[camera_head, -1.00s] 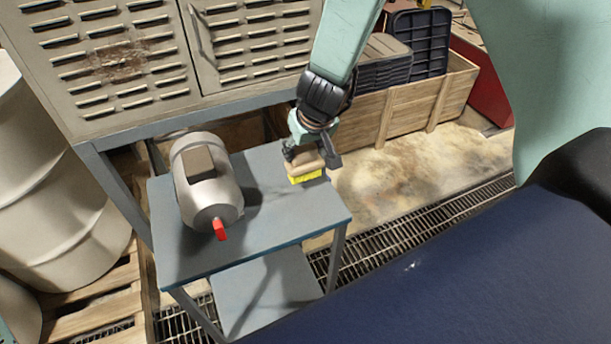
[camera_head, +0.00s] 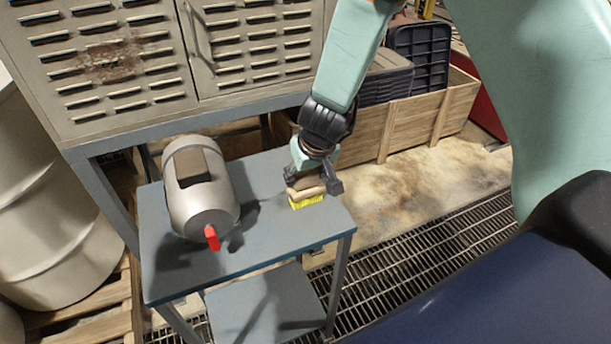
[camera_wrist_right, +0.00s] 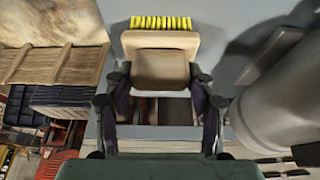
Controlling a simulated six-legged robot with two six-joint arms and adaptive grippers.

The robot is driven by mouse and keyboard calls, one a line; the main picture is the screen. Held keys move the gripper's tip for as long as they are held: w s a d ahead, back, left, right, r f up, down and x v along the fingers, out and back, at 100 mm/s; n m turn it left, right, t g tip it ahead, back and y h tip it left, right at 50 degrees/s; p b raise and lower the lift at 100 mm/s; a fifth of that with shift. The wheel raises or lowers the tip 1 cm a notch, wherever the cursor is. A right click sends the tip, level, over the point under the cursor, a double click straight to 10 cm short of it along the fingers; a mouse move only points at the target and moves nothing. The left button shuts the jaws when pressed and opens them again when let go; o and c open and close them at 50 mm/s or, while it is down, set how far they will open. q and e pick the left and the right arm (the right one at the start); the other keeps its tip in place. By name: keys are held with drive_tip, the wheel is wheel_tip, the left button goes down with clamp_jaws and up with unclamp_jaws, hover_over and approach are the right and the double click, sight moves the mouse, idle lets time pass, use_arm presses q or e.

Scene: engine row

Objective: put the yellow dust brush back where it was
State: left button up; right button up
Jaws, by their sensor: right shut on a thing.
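The yellow dust brush (camera_head: 307,200) has a tan wooden body and yellow bristles. My right gripper (camera_head: 316,186) is shut on its wooden body, at the right part of the small blue-grey table (camera_head: 262,236). The bristles face down toward the tabletop; I cannot tell whether they touch it. In the right wrist view the brush (camera_wrist_right: 160,62) sits between the two fingers (camera_wrist_right: 160,105), with its yellow bristles at the far edge. My left gripper is not in view.
A louvred cabinet (camera_head: 110,60) is behind. A wooden crate with black bins (camera_head: 425,115) is at the back right. A pale drum (camera_head: 45,200) is at the left.

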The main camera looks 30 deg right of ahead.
drive_tip(key=shift+s+r, duration=0.1)
drive_tip(key=shift+s+f, duration=0.1)
drive_tip(key=shift+f, duration=0.1)
drive_tip(key=o, duration=0.9)
drive_tip(key=shift+d, duration=0.15)
drive_tip(key=shift+c, duration=0.2)
drive_tip(key=shift+o, duration=0.7)
drive_tip(key=shift+f, duration=0.1)
drive_tip(key=shift+o, duration=1.1)
drive_tip(key=shift+w, duration=0.2)
drive_tip(key=shift+s+r, duration=0.15)
drive_tip(key=shift+r, duration=0.05)
